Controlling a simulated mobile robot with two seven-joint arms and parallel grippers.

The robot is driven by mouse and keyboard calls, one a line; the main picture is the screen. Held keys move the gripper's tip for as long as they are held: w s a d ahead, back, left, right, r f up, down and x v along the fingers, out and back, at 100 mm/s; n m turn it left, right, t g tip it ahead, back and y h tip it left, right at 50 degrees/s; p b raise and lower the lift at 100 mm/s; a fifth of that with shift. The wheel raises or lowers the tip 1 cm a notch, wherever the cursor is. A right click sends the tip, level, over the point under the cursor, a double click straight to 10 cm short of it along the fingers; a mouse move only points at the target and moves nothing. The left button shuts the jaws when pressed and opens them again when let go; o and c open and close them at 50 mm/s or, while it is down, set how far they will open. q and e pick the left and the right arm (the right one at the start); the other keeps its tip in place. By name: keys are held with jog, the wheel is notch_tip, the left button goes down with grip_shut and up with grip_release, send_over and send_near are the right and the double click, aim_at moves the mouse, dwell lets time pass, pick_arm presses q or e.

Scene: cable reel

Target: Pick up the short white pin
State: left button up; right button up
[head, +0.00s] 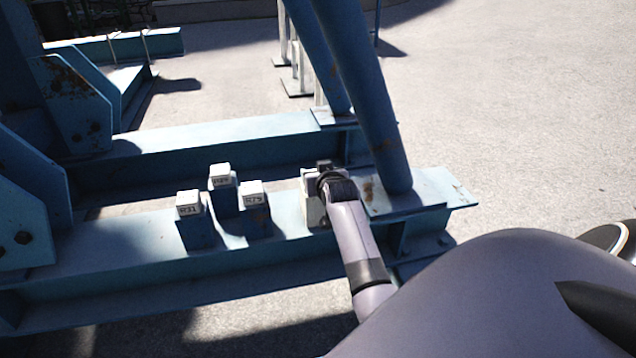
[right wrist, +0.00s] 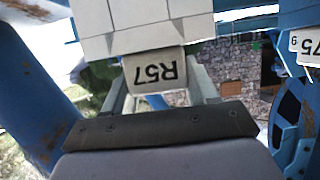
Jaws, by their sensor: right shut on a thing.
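The short white pin (head: 312,205) is at the right end of the row of pins on the near blue beam, partly hidden behind my right gripper (head: 325,175). In the right wrist view, the pin's end (right wrist: 155,72) carries the label R57, seen upside down. It lies between the fingers of the right gripper (right wrist: 160,85), which are shut on it. I cannot tell whether the pin's foot touches the beam. My left gripper is not in view.
Blue pins with white caps, labelled R31 (head: 190,205) and R75 (head: 254,195), and another behind (head: 222,178) stand to the left on the near beam (head: 120,277). A slanted blue post (head: 362,95) rises close on the right. Open pavement (head: 520,110) lies beyond.

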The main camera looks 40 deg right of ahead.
jog(key=shift+r, duration=0.15)
jog(key=shift+r, duration=0.3)
pick_arm(q)
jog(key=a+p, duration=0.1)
jog(key=p, duration=0.1)
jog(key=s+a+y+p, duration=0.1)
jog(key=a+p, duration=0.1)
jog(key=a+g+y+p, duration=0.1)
jog(key=p, duration=0.1)
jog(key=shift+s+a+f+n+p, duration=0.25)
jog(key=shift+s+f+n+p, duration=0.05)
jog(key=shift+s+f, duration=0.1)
pick_arm(e)
notch_tip(320, 180, up, 19)
jog(key=shift+r, duration=0.15)
pick_arm(q)
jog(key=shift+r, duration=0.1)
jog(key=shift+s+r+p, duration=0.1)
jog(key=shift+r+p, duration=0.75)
jog(key=shift+p, duration=0.1)
pick_arm(e)
jog(key=shift+r, duration=0.5)
